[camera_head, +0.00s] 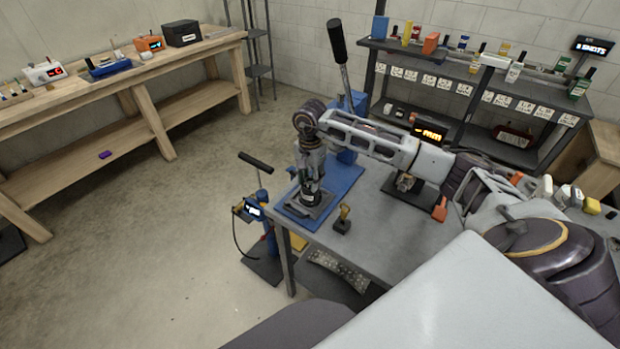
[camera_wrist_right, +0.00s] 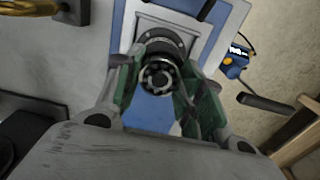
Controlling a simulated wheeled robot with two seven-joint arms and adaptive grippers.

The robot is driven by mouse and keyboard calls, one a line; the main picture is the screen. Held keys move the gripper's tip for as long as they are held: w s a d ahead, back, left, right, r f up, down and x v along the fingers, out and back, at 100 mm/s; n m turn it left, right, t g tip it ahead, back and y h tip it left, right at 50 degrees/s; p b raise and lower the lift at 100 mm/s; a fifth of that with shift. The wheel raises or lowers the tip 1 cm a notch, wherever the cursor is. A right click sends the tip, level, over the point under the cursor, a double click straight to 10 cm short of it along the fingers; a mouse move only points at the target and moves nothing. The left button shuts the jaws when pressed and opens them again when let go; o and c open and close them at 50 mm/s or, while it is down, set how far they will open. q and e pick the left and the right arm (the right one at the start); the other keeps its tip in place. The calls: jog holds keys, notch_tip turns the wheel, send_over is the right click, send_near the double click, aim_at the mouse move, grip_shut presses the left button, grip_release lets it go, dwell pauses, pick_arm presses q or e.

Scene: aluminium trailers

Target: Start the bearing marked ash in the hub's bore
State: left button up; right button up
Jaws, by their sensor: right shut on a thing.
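The bearing (camera_wrist_right: 158,77) is a dark ring with balls showing, held between the green-padded fingers of my right gripper (camera_wrist_right: 158,84) in the right wrist view. Any marking on it is too small to read. The hub (camera_wrist_right: 158,37) is a dark round part on a light square plate, directly beyond the bearing. In the head view my right gripper (camera_head: 310,188) points down over the hub's plate (camera_head: 318,210) on the blue press base. The bearing overlaps the hub, and I cannot tell whether it touches or sits in the bore. My left gripper is not in view.
The blue press (camera_head: 350,178) with a long black-handled lever (camera_head: 337,40) stands at the table's left corner. A small brass-coloured tool (camera_head: 343,219) stands right of the plate. An orange item (camera_head: 440,209) is farther right. A shelf rack (camera_head: 440,70) stands behind.

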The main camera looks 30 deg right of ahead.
aim_at(310, 180)
jog(key=o, duration=1.1)
jog(key=shift+o, duration=0.2)
jog(key=shift+r, duration=3.7)
